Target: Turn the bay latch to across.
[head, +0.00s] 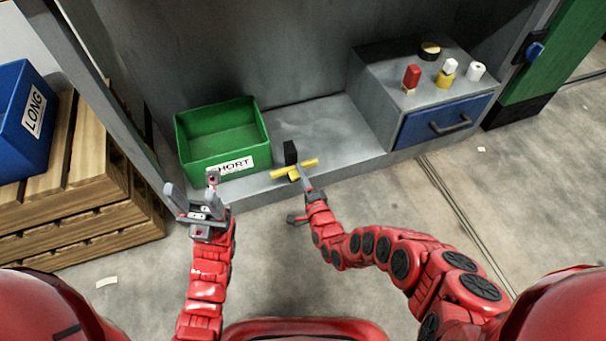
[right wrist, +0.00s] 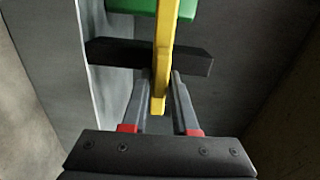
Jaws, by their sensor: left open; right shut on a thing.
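The bay latch is a yellow bar (head: 309,163) at the front edge of the grey bay, in front of a small upright black block (head: 290,152). In the head view the bar lies roughly left to right, nearly along the bay edge. My right gripper (head: 302,174) is shut on the bar. In the right wrist view the yellow bar (right wrist: 161,60) runs between the two fingers (right wrist: 160,88) and crosses the black block (right wrist: 195,60). My left gripper (head: 194,191) is open and empty, in front of the green bin.
A green bin (head: 182,145) labelled SHORT stands in the bay left of the latch. At right is a grey cabinet with a blue drawer (head: 443,119) and several small items on top. A blue LONG bin (head: 12,125) sits on wooden pallets (head: 90,218) at left.

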